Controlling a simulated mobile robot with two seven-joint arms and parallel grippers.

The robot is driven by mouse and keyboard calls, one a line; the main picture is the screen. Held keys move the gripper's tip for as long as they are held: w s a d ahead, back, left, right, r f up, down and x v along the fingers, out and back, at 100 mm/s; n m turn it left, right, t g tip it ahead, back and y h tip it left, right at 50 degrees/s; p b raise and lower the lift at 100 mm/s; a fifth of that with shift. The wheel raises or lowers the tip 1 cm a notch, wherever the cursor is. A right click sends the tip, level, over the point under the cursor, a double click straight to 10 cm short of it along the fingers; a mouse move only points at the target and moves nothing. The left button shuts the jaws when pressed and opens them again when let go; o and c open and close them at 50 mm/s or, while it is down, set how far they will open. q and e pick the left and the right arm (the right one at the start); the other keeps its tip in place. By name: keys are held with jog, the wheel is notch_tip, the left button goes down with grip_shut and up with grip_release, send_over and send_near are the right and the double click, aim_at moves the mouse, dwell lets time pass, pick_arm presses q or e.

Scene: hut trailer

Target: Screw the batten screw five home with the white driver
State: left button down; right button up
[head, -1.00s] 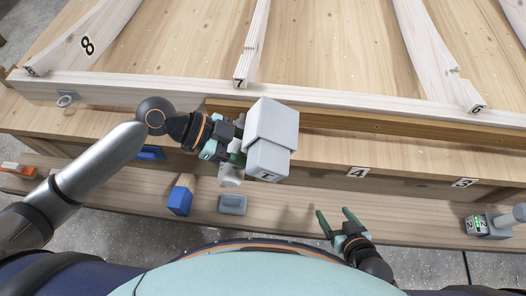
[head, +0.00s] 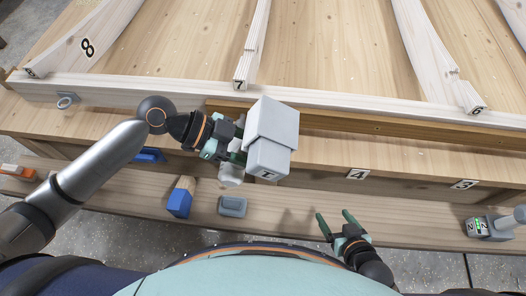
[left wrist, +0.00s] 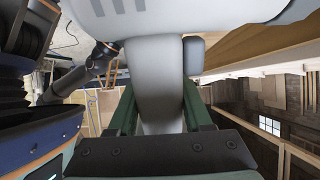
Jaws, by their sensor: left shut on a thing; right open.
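The white driver (head: 272,125), a boxy light-grey tool, is in my left gripper (head: 238,150) over the bench's front edge. In the left wrist view the fingers close on both sides of its pale grip (left wrist: 158,90), with its body above. My left gripper is shut on that grip. The driver's tip and batten screw five cannot be made out; the driver covers part of the brown batten (head: 330,124). My right gripper (head: 335,218) is open and empty, low at the front, right of the driver.
Number plates 4 (head: 357,174) and 3 (head: 463,184) mark the bench front. A blue-and-wood block (head: 181,198), a grey-blue block (head: 233,206) and a grey tool marked 2 (head: 480,226) are on the lower ledge. Curved ribs 8, 7 and 6 rise behind.

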pick_arm(q)
jog(key=shift+w+r, duration=0.15)
jog(key=s+a+b, duration=0.1)
jog(key=s+a, duration=0.5)
jog(key=a, duration=0.1)
jog(key=shift+s, duration=0.4)
jog(key=shift+a, duration=0.1)
dwell(0.6)
